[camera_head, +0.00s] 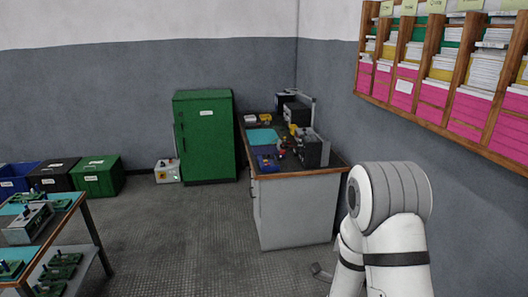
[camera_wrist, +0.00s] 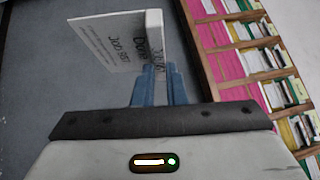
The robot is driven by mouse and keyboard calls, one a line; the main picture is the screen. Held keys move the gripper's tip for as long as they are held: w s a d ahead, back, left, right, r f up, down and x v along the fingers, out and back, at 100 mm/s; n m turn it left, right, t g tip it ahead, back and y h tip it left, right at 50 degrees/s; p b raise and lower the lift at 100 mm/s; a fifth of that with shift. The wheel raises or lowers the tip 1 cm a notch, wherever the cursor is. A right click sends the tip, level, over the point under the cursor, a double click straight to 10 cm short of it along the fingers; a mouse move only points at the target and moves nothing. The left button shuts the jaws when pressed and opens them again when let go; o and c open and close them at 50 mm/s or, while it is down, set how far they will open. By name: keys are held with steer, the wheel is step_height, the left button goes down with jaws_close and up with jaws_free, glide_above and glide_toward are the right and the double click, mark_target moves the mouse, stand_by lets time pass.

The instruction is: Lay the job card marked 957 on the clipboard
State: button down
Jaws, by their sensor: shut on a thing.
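In the wrist view my gripper (camera_wrist: 160,76) has its blue fingers shut on a white job card (camera_wrist: 112,42). The card sticks out beyond the fingertips, tilted, with its wide face to the left and a narrow lettered part at its right. In the head view only my white arm shows at the lower right; the gripper and card are out of that view. I cannot make out a clipboard in either view.
A wooden wall rack (camera_head: 446,87) with pink fronts and papers hangs at the right; it also shows in the wrist view (camera_wrist: 232,67). A workbench (camera_head: 296,210) with devices stands beside a green cabinet (camera_head: 205,140). Bins and another table are at left. The middle floor is clear.

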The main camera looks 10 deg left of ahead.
steer(key=shift+a+f, duration=0.1)
steer(key=shift+a, duration=0.15)
step_height(320, 180, down, 11)
steer(key=w+n+t+y, duration=0.1)
steer(key=w+n+y, duration=0.15)
steer(key=y, duration=0.25)
steer(key=shift+n+y, duration=0.5)
steer(key=shift+n, duration=0.05)
steer(key=s, duration=0.1)
steer(key=s+r, duration=0.1)
steer(key=s, duration=0.3)
steer(key=shift+s+r, duration=0.1)
steer(key=shift+r, duration=0.15)
